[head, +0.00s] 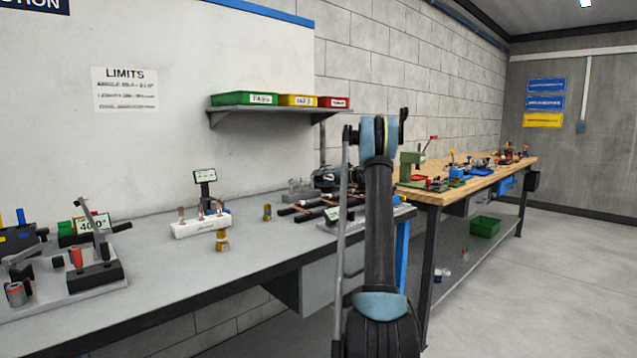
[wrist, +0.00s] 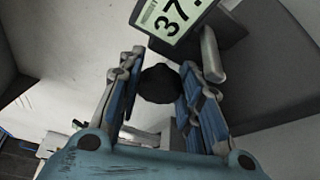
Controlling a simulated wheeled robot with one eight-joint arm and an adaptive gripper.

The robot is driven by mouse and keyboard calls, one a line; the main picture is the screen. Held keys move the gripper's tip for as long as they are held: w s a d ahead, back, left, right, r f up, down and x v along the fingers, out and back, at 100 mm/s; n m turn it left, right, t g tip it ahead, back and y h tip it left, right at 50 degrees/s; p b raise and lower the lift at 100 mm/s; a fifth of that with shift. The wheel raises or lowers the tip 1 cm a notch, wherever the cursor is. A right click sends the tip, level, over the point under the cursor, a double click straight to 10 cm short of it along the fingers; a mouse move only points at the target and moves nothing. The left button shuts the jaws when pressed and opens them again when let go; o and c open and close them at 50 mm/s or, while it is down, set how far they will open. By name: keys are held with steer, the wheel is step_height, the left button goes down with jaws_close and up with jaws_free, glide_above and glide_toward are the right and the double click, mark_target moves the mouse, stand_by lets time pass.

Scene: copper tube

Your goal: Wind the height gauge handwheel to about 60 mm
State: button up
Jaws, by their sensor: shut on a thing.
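In the wrist view, my gripper (wrist: 160,64) has its two blue-padded fingers on either side of a dark round knob, the handwheel (wrist: 159,84). The fingers are shut on it. Just beyond stands a tilted digital display (wrist: 172,18) with large digits starting "37."; the rest is cut off by the frame. A grey metal bar (wrist: 211,55) stands beside the display, by the right finger. In the head view, my arm rises in the middle, and my gripper and the handwheel cannot be made out there.
A grey bench (head: 255,245) runs along the wall, with a white block of copper pieces (head: 200,226) and a fixture (head: 90,270) at left. A shelf (head: 275,112) holds coloured bins. A wooden-topped bench (head: 470,178) stands at right. The floor (head: 560,270) at right is clear.

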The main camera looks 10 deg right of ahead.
steer(key=shift+d+f, duration=0.1)
steer(key=shift+d, duration=0.05)
steer(key=o, duration=0.8)
